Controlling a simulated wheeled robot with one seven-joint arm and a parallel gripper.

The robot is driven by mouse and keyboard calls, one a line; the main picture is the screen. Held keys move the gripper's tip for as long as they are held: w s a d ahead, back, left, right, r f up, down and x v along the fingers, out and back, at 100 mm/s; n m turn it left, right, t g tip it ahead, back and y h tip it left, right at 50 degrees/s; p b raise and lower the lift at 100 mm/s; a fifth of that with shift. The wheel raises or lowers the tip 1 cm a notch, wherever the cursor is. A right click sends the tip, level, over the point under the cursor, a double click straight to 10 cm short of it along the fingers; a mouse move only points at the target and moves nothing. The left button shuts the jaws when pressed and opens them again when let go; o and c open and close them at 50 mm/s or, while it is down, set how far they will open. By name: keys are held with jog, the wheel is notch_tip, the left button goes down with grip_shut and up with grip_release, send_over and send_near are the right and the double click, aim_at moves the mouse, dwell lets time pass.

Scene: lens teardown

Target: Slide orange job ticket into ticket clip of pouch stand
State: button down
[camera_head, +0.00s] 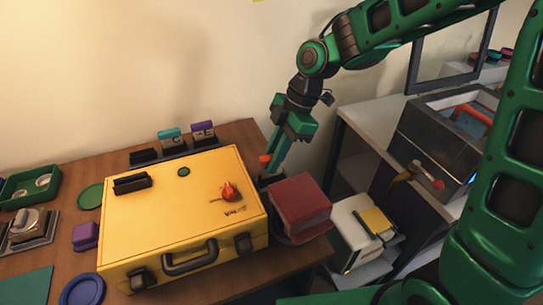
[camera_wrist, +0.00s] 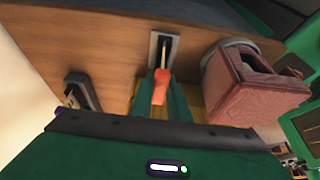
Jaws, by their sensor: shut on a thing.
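An orange piece (camera_wrist: 160,88), which I take to be the job ticket, sits between the green fingers of my gripper (camera_wrist: 164,100); it also shows as a red-orange spot in the head view (camera_head: 265,160). My gripper (camera_head: 272,158) is shut on it and points down at the table's right back edge. A pale strip runs from the orange piece toward a small dark slotted holder (camera_wrist: 165,44) on the wood. I cannot tell whether it touches or enters the slot. Part of a dark base (camera_head: 268,179) shows below the gripper. Which holder is the pouch stand's clip is unclear.
A dark red block-like pouch (camera_head: 300,203) stands close beside the gripper, also in the wrist view (camera_wrist: 250,88). A yellow case (camera_head: 165,220) fills the table's middle. Card holders (camera_head: 175,150) stand behind it.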

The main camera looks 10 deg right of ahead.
jog(key=shift+f, duration=0.95)
dwell(0.6)
jog(key=c, duration=1.3)
grip_release()
jog(key=shift+r, duration=4.5)
jog(key=shift+d, duration=0.1)
